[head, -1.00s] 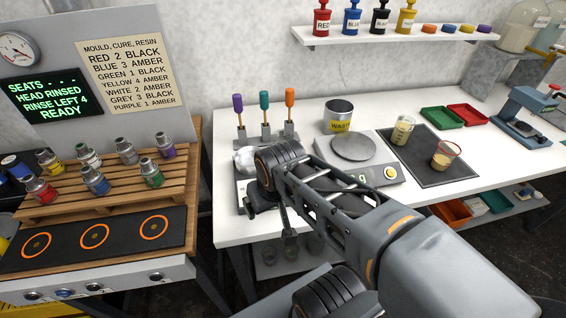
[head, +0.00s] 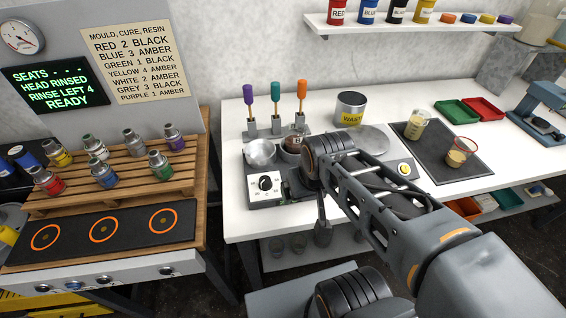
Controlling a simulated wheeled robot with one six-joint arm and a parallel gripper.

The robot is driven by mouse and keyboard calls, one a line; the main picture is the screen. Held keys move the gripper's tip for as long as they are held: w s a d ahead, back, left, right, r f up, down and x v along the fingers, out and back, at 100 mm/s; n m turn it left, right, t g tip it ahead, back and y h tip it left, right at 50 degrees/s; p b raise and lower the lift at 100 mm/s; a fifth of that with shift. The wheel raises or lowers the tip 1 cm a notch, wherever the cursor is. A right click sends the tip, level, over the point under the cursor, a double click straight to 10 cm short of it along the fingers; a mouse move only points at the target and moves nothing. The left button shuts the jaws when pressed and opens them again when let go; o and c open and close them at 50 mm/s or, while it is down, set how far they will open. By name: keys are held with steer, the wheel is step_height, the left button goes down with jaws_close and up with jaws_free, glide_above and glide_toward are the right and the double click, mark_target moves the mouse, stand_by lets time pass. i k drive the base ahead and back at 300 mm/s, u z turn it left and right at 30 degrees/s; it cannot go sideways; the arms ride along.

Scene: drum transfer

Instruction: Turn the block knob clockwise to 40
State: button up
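The block (head: 268,200) is a small grey-white unit near the front edge of the white bench, with a round black knob (head: 265,183) on its front face. The knob has a light pointer mark, but its setting is too small to read. A metal cup (head: 260,153) sits on the block's left, and a dark labelled container (head: 292,144) stands beside it, partly hidden by my arm. My gripper (head: 322,236) hangs right of the knob, in front of the bench edge and apart from the knob. Its fingers are too small and dark to tell open from shut.
Tools with purple, teal and orange handles (head: 275,92) stand behind the block. A waste tin (head: 351,107), a scale (head: 405,168) and two cups on a dark mat (head: 470,165) are to the right. A wooden rack with several bottles (head: 120,195) stands left, across a gap.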

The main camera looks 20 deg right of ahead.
mark_target(265, 184)
steer(key=z, duration=0.05)
steer(key=k, duration=1.05)
steer(key=u, duration=0.8)
steer(key=i, duration=1)
steer(key=z, duration=0.55)
